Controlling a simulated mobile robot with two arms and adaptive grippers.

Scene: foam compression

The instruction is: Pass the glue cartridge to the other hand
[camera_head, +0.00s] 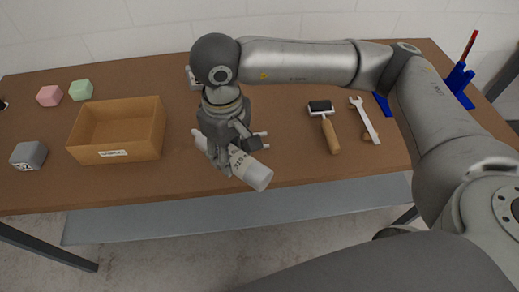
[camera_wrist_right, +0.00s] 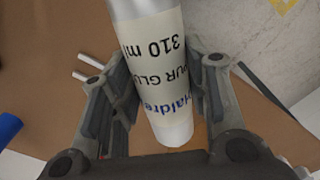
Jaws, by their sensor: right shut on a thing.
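The glue cartridge (camera_head: 252,171) is a white and grey tube with a printed label. It lies tilted low over the table's front half, its blunt end toward the front right. My right gripper (camera_head: 232,143) is above it and shut on it. In the right wrist view the cartridge (camera_wrist_right: 155,50) sits between the two fingers of the right gripper (camera_wrist_right: 160,80), with the label text facing the camera. The head view does not clearly show whether the cartridge touches the table. My left gripper is not in view.
A cardboard box (camera_head: 116,156) stands left of the cartridge. A grey cube (camera_head: 28,155), a pink block (camera_head: 49,95) and a green block (camera_head: 81,90) lie farther left. A roller (camera_head: 328,130), a wrench (camera_head: 364,118) and a blue holder (camera_head: 459,82) are right. Bare tabletop (camera_head: 190,185) lies in front.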

